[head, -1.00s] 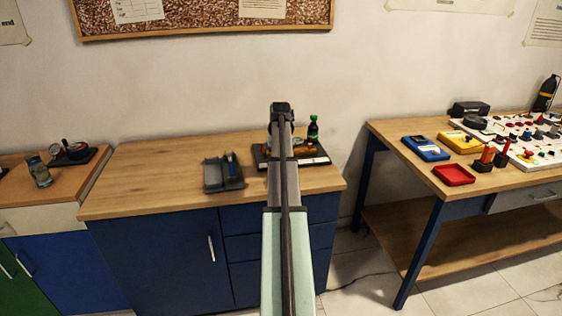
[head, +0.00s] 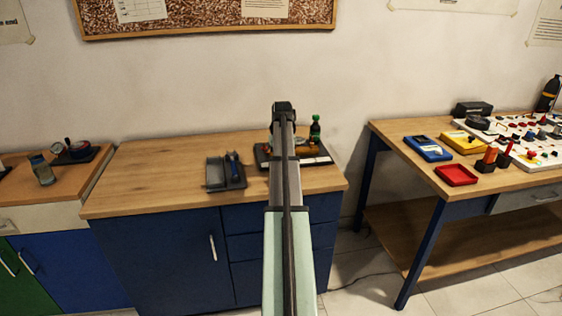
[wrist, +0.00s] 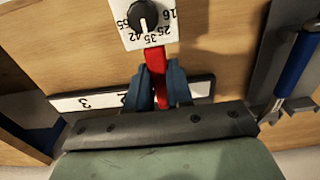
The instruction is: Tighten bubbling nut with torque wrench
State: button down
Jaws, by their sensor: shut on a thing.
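In the wrist view my gripper (wrist: 160,84) is shut on a red bar (wrist: 155,62), one dark blue finger on each side. The bar's far end meets a white square dial (wrist: 128,38) with a black knob and printed numbers; I cannot tell whether they are joined. A tool with a blue handle (wrist: 298,62) and metal end lies in the grey tray at the right. It also shows in the head view (head: 234,163). I cannot tell which piece is the torque wrench. No nut or bubbles can be made out. My arm hides the gripper in the head view.
The grey tray (head: 214,174) stands left of a dark-based rig (head: 318,160) with a white numbered strip (wrist: 95,101). A dark green bottle (head: 315,128) is behind the rig. The wooden top (head: 140,182) is clear at left. Another bench (head: 400,128) stands at right.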

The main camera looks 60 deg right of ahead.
jog(key=shift+s+d+n, duration=0.5)
jog(key=shift+d+n, duration=0.1)
dwell(0.5)
jog(key=shift+s+a, duration=0.1)
jog(key=shift+a, duration=0.05)
jog(key=shift+s+a, duration=0.7)
jog(key=shift+s, duration=0.25)
jog(key=shift+s+a, duration=0.7)
jog(key=shift+s, duration=0.2)
jog(key=shift+r, duration=0.15)
jog(key=shift+r, duration=2.15)
